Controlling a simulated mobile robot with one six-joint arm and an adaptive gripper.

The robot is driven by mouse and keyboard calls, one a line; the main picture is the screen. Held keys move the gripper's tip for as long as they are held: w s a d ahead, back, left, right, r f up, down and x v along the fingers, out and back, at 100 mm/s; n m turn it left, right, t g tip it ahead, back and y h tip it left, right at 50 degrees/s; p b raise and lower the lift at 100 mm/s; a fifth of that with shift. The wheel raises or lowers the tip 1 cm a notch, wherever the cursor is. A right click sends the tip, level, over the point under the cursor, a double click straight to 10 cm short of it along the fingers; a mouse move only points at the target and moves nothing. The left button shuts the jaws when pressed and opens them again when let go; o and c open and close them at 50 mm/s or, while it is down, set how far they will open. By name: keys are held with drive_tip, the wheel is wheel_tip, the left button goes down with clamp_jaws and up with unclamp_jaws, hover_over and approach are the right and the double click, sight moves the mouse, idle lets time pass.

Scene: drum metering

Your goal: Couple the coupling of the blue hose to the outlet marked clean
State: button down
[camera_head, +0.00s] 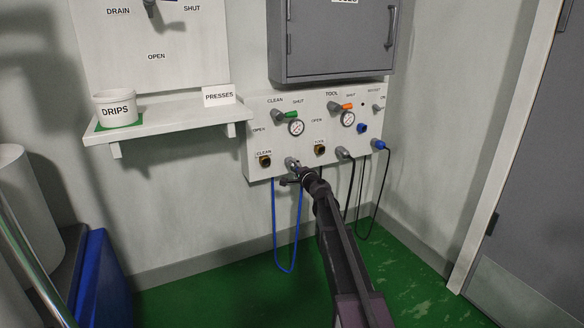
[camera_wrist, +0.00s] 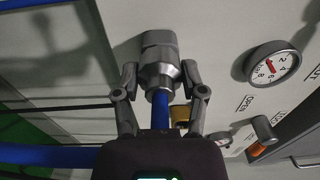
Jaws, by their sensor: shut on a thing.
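The silver coupling (camera_wrist: 160,72) of the blue hose (camera_wrist: 161,108) sits between my fingers in the wrist view, the hose running back from it. My gripper (camera_wrist: 160,82) is shut on the coupling. In the head view my gripper (camera_head: 293,174) is at the panel's lower edge, right of the outlet marked clean (camera_head: 265,161), apart from it. The silver coupling end (camera_head: 291,163) shows just beyond the fingers. I cannot tell whether it is free of the panel. The blue hose (camera_head: 284,271) hangs in a loop below.
The white panel (camera_head: 256,184) carries a green clean lever (camera_head: 286,115), an orange tool lever (camera_head: 346,106), gauges and a tool outlet (camera_head: 319,149). Black hoses (camera_head: 361,190) hang at right. A grey cabinet (camera_head: 331,45) is above; a shelf (camera_head: 175,121) is left.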

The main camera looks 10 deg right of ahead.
drive_tip(key=shift+s+d, duration=0.1)
drive_tip(key=shift+s, duration=0.2)
drive_tip(key=shift+s+d, duration=0.1)
drive_tip(key=shift+s, duration=0.25)
drive_tip(key=shift+s+d, duration=0.1)
drive_tip(key=shift+s, duration=0.2)
drive_tip(key=shift+v, duration=1.4)
drive_tip(key=shift+s+d, duration=0.15)
drive_tip(key=shift+s, duration=0.4)
drive_tip(key=shift+v, duration=1.85)
